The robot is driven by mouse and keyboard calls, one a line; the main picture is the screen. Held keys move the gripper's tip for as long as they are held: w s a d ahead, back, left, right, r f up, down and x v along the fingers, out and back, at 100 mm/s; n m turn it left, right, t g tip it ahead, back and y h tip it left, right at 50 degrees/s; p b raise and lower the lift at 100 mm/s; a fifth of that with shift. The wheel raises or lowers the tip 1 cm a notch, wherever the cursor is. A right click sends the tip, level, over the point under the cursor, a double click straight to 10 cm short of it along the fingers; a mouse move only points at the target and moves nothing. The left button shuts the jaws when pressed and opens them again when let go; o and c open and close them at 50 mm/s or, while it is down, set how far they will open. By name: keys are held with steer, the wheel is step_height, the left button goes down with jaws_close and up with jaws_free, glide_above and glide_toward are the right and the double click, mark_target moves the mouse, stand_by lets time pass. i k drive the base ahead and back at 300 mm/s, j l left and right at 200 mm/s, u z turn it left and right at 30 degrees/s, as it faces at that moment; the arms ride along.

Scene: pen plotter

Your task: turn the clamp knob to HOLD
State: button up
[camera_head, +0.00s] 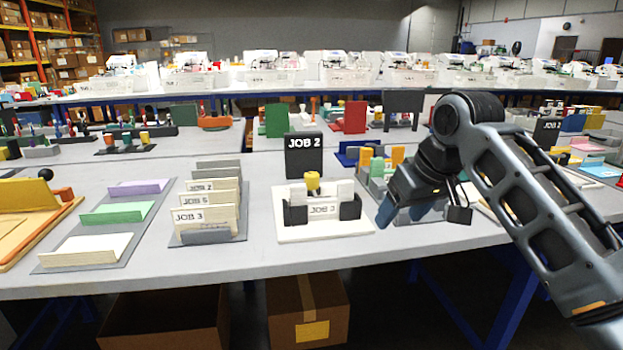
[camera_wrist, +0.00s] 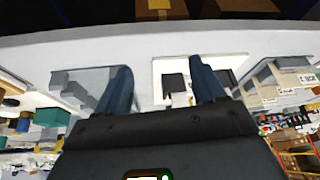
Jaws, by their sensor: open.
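The pen plotter (camera_head: 290,232) is a white plate with black and white blocks and a card reading JOB 3 (camera_head: 323,209). A yellow knob-like piece (camera_head: 312,182) stands upright at its back middle; I take it for the clamp knob, but its setting cannot be read. My gripper (camera_head: 402,207) is open and empty, to the right of the plotter and apart from the knob. In the wrist view the fingers (camera_wrist: 159,68) are spread, with the plotter's white plate (camera_wrist: 235,68) beyond and partly behind the right finger. The knob cannot be made out there.
A black JOB 2 sign (camera_head: 304,155) stands behind the plotter. A grey rack of job cards (camera_head: 207,237) is to its left, then a tray with coloured pads (camera_head: 87,250). Green and orange blocks (camera_head: 378,165) stand behind my gripper. The table's front strip (camera_head: 250,265) is clear.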

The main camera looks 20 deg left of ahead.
mark_target(312, 178)
steer(key=i+j, duration=0.15)
steer(key=j, duration=0.15)
steer(key=i+j, duration=0.1)
steer(key=j, duration=0.25)
steer(key=i+j, duration=0.15)
steer(key=j, duration=0.15)
steer(key=i+j, duration=0.15)
steer(key=j, duration=0.15)
